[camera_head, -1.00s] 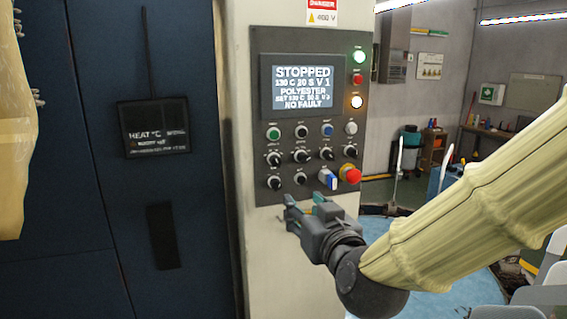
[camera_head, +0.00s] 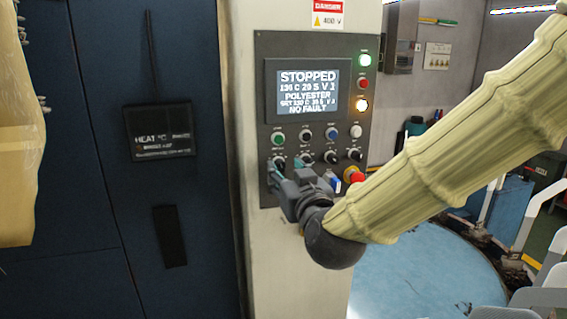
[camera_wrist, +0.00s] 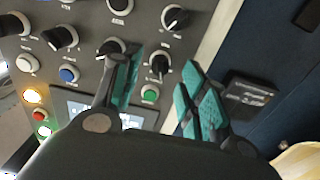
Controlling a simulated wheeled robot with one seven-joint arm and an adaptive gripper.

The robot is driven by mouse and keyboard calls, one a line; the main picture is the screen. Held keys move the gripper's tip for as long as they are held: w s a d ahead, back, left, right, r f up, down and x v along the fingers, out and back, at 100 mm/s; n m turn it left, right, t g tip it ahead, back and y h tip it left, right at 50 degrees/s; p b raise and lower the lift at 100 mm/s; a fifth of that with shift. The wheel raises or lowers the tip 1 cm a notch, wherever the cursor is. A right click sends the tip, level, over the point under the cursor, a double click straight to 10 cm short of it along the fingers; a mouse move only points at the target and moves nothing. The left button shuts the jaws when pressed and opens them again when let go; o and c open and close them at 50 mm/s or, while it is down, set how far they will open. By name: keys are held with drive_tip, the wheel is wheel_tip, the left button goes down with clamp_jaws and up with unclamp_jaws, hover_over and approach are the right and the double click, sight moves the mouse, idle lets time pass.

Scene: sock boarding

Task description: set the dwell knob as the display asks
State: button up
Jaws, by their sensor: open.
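The control panel (camera_head: 268,60) carries a display (camera_head: 309,90) reading STOPPED, POLYESTER and NO FAULT. Its top values look like 130 C 20 S V 1; digits in the SET line are too blurred to read surely. My gripper (camera_head: 287,167) is open in front of the panel's lower left. In the wrist view, its teal fingers appear either side of a black knob (camera_wrist: 160,66) beside a green button (camera_wrist: 150,94), apparently not gripping it. Another knob (camera_wrist: 110,48) lies partly behind one finger. Knob labels are too small to read, so I cannot tell which is dwell.
A red emergency stop (camera_head: 354,175) and a blue-and-white switch (camera_head: 335,181) sit near my wrist. More knobs (camera_head: 331,157) are close to the right. A dark blue cabinet (camera_head: 95,220) stands left of the panel.

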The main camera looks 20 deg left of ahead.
sight(281, 166)
drive_tip(key=shift+p+x, duration=0.4)
drive_tip(key=shift+x, duration=0.9)
clamp_jaws()
